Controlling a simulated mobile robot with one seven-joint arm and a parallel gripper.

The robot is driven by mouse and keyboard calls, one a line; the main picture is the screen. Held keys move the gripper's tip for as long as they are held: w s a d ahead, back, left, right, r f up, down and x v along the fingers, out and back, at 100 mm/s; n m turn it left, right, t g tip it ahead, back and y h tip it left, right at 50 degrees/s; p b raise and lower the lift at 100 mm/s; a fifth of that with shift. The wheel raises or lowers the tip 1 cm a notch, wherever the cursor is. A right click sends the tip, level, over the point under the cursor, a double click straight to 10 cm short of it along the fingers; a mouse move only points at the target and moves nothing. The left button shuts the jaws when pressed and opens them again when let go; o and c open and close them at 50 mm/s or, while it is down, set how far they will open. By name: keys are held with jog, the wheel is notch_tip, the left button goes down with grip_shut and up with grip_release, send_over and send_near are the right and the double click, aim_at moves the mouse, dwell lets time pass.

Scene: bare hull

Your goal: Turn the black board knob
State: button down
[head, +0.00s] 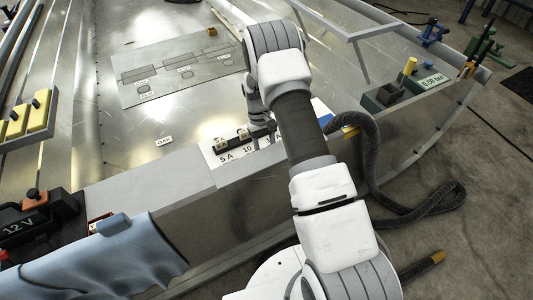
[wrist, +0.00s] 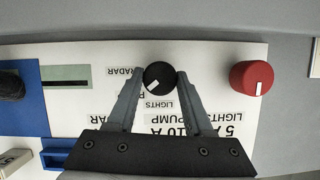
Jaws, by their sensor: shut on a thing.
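The black board knob (wrist: 160,77) is round with a white pointer mark, which points toward the lower left in the wrist view. It sits on the white labelled board (wrist: 210,65). My gripper (wrist: 161,79) is shut on the knob, with one finger against its left side and one against its right. In the head view the board (head: 211,153) lies on the hull's near edge, and my arm hides the knob there.
A red knob (wrist: 252,78) with a white mark stands right of the black one. A blue part (wrist: 27,95) borders the board's left side. In the head view a dark hose (head: 372,165) runs right of my arm, and a blue cloth (head: 105,262) lies at lower left.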

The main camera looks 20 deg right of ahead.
jog(key=shift+c, duration=1.5)
grip_release()
jog(key=shift+r, duration=0.1)
jog(key=p+v, duration=0.4)
jog(key=v, duration=1.3)
jog(key=shift+r, duration=0.2)
